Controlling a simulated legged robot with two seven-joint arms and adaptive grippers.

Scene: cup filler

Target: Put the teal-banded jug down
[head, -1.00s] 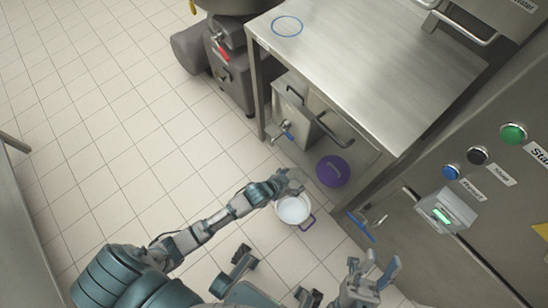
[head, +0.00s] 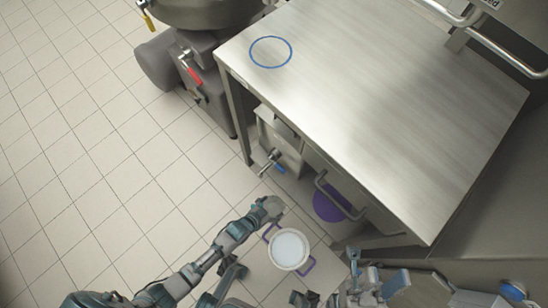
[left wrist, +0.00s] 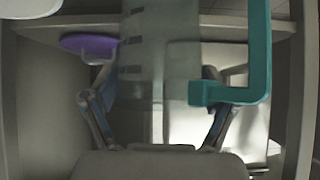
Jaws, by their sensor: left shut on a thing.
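In the left wrist view, a clear see-through jug (left wrist: 160,75) with a teal handle (left wrist: 259,60) fills the middle, between the two fingers of my left gripper. The gripper is shut on it. In the head view, my left gripper (head: 268,207) is at the end of the outstretched left arm, in front of the steel table. The jug cannot be made out clearly there. My right gripper (head: 377,275) is at the lower right of the head view; its fingers look spread and nothing shows between them.
A white pot (head: 290,249) with purple handles is just below my left gripper in the picture. The steel table (head: 380,110) has a blue ring (head: 270,52) on its bare top. Beneath it are a steel box with a tap (head: 280,140) and a purple round thing (head: 328,205).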

